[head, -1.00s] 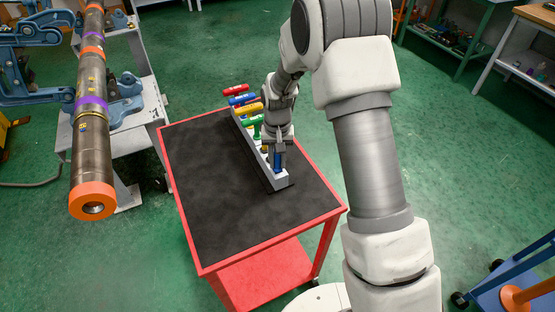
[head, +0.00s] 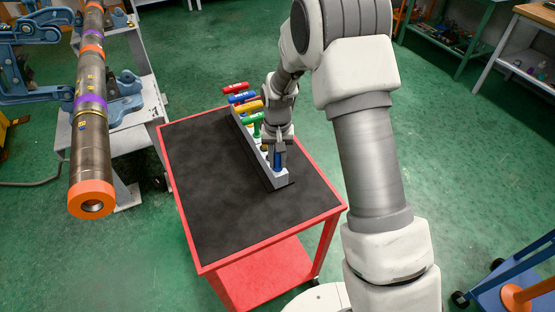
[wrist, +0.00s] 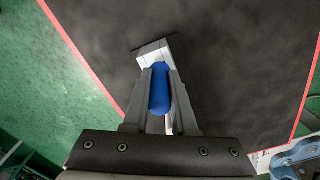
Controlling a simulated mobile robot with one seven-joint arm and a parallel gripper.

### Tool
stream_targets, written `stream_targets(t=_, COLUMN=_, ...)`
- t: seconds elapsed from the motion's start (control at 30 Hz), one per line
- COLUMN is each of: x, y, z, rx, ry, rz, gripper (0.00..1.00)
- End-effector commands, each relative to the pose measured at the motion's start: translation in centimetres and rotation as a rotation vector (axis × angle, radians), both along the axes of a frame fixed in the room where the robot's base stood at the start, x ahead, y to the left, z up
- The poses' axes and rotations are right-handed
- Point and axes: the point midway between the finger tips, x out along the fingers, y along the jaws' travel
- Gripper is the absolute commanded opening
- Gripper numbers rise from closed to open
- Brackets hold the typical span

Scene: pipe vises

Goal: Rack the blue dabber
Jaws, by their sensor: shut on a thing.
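The blue dabber (wrist: 160,90) is between the two fingers of my gripper (wrist: 160,80), seen from above in the wrist view. In the head view the blue dabber (head: 278,161) shows as a small upright blue piece under my gripper (head: 278,147). My gripper is shut on it. It stands at the near end of the grey rack (head: 279,183), whose end also shows in the wrist view (wrist: 153,50). The dabber's lower part is hidden, so I cannot tell how deep it sits in the rack.
The rack stands on the black top (head: 225,215) of a red cart (head: 272,235). Farther along it are red (head: 235,87), blue (head: 242,97), yellow (head: 249,107) and green (head: 249,119) handled tools. The cart's left side is clear.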

Motion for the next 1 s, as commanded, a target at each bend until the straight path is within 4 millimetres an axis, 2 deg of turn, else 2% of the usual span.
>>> stream_targets(t=0.3, x=-0.1, y=0.0, z=-0.2, rx=-0.001, ry=0.002, rz=0.0, gripper=0.0)
stream_targets(t=0.33, x=-0.1, y=0.0, z=-0.2, rx=-0.001, ry=0.002, rz=0.0, gripper=0.27)
stream_targets(t=0.5, x=-0.1, y=0.0, z=-0.2, rx=-0.001, ry=0.002, rz=0.0, gripper=0.57)
stream_targets(t=0.53, x=-0.1, y=0.0, z=-0.2, rx=-0.001, ry=0.002, rz=0.0, gripper=0.6)
stream_targets(t=0.87, x=0.0, y=0.0, z=0.2, rx=0.0, ry=0.0, rz=0.0, gripper=0.6)
stream_targets(t=1.0, x=0.1, y=0.0, z=1.8, rx=0.001, ry=-0.003, rz=0.0, gripper=0.6)
